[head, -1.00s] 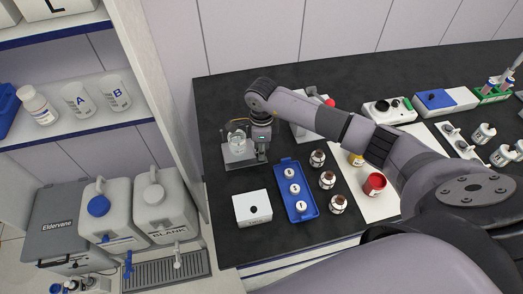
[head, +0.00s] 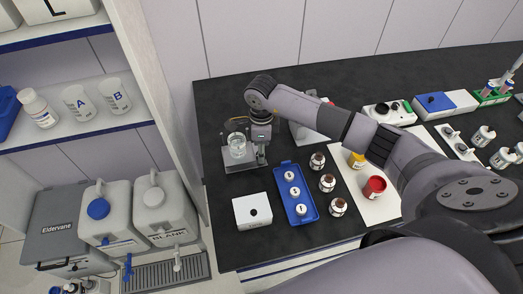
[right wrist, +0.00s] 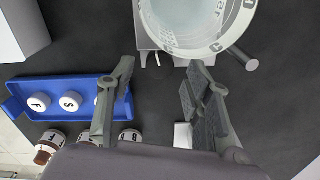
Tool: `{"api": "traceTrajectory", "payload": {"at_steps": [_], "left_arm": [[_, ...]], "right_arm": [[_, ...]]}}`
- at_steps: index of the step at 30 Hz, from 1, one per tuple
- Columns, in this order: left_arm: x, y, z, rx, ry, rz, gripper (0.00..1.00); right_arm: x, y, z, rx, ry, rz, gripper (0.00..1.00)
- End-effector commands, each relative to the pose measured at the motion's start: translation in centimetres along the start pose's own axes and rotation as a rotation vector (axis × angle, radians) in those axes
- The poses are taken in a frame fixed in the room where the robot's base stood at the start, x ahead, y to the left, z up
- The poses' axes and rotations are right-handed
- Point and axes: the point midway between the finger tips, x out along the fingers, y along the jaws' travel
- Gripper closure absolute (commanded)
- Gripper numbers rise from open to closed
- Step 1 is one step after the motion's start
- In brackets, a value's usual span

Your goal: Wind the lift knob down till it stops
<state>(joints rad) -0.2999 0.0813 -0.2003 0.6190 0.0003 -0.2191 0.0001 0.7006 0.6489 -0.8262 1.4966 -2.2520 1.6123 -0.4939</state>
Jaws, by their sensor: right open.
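The lift (head: 232,167) is a small grey stand at the left end of the black bench, with a glass beaker (head: 237,146) of clear liquid on it. The beaker (right wrist: 195,18) also fills the top of the right wrist view. There, a grey rod with a round end (right wrist: 251,65) sticks out at the lift's right side; it may be the lift knob, but I cannot tell for sure. My right gripper (right wrist: 161,70) is open and empty, its fingers apart just short of the lift. In the head view it hangs at the lift's right side. My left gripper is not in view.
A blue tray (head: 305,218) with several white-capped items stands right of a white box (head: 252,211), in front of the lift. Brown bottles (head: 327,182) stand beside it. A white device (head: 306,135) is partly hidden behind my arm. Bare bench lies left of the lift.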

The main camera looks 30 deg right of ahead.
Motion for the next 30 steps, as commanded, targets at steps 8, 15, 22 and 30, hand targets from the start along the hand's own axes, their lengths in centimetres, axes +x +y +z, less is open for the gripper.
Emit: {"api": "traceTrajectory", "payload": {"at_steps": [8,15,22,30], "left_arm": [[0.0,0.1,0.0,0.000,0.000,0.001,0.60],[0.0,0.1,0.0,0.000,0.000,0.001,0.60],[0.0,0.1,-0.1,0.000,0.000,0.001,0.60],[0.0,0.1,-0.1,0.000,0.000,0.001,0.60]], "right_arm": [[-6.1,-0.1,0.0,-0.002,-0.001,-0.005,0.54],[-9.6,-0.1,0.0,0.000,0.000,-0.002,0.54],[-10.3,0.0,-0.1,-0.001,0.001,0.000,0.54],[-10.1,0.4,0.6,-0.007,-0.023,0.009,0.54]]}}
